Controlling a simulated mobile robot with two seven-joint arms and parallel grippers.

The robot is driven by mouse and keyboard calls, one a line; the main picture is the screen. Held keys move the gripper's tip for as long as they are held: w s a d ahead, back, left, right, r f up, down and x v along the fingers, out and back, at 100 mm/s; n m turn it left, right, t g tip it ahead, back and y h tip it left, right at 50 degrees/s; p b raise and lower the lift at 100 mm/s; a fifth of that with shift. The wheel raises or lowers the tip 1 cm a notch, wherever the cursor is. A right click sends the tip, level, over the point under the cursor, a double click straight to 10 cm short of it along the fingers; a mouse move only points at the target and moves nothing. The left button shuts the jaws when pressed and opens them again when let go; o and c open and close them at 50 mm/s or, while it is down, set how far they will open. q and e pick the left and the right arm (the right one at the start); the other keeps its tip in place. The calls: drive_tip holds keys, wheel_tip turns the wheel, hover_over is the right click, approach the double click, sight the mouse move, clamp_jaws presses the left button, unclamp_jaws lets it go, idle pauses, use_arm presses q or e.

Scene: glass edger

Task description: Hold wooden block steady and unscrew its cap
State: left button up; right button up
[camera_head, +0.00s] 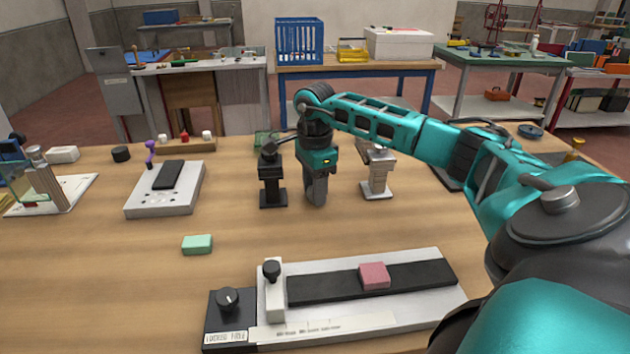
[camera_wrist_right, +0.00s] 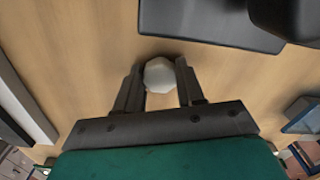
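My right gripper (camera_head: 316,197) points down near the tabletop, between a black stand and a silver stand. In the right wrist view its two fingers (camera_wrist_right: 159,82) are apart, one on each side of a small whitish rounded thing (camera_wrist_right: 159,74). I cannot tell whether they touch it or whether it is the cap. It is hidden in the head view. I cannot make out a wooden block with a cap. A brown wooden piece (camera_head: 47,188) stands upright at the far left. My left gripper is not in view.
The black stand (camera_head: 271,180) and silver stand (camera_head: 377,172) flank the right gripper closely. A long fixture (camera_head: 425,308) bears a pink block (camera_head: 374,275) in front. A green block (camera_head: 197,244) and a white plate (camera_head: 150,207) are left.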

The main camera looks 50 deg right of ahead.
drive_tip(key=o, duration=0.5)
drive_tip(key=shift+c, duration=0.2)
wheel_tip(320, 180, up, 12)
drive_tip(key=p, duration=0.1)
drive_tip(key=shift+r, duration=0.15)
